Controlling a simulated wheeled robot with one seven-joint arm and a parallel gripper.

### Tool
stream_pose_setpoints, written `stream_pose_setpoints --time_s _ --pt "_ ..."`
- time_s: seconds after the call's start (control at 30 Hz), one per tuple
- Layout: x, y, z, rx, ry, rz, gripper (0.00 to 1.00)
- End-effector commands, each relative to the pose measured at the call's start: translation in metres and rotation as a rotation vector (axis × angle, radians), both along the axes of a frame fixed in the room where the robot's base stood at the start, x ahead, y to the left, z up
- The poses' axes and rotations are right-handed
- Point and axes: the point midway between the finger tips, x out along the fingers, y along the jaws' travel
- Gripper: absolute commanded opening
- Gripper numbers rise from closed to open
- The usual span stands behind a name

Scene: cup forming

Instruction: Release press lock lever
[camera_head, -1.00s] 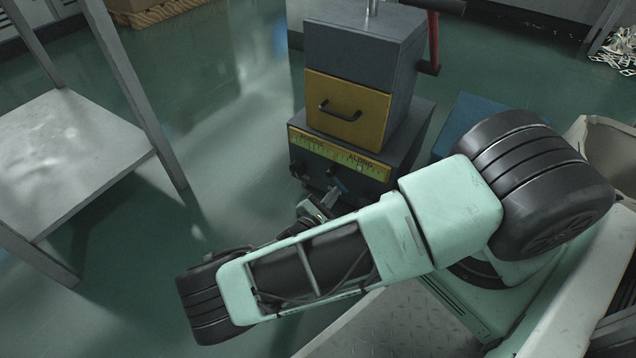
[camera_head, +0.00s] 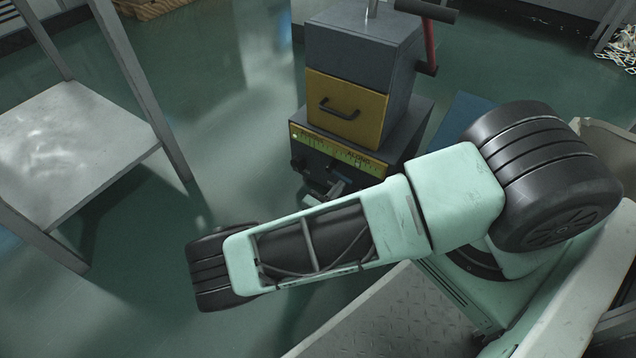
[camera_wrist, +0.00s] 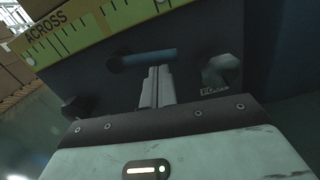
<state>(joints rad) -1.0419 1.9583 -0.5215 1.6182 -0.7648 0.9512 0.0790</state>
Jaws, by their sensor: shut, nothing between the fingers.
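The press is a dark grey box (camera_head: 362,52) with a yellow drawer front (camera_head: 346,112) and black handle, above a lower unit with a yellow-green scale strip (camera_head: 338,150). In the wrist view, a short blue lever (camera_wrist: 148,58) lies roughly level on the dark front panel (camera_wrist: 195,55), below the scale (camera_wrist: 85,28) marked "ACROSS". My gripper (camera_wrist: 156,72) is shut with nothing in it. Its grey fingertips point at the lever from below and overlap its lower edge in view; I cannot tell whether they touch. My arm hides the lower press front in the head view.
A red crank arm (camera_head: 430,45) stands at the press's upper right. A metal table (camera_head: 75,145) stands at left, with open floor between it and the press.

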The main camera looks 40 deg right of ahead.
Motion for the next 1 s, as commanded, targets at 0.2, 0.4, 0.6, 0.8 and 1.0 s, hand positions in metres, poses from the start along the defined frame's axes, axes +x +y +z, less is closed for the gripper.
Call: stream_pose_setpoints --time_s 0.2,0.4,0.6,0.8,1.0 --pt "0.000 0.000 0.001 -0.002 0.000 0.000 0.00" --pt "0.000 0.001 0.001 -0.001 0.000 0.001 0.00" --pt "-0.006 0.020 0.001 0.002 -0.001 0.002 0.00" --pt "-0.021 0.062 -0.001 0.004 -0.001 0.003 0.00" --pt "-0.037 0.107 -0.004 0.004 -0.001 0.004 0.00"
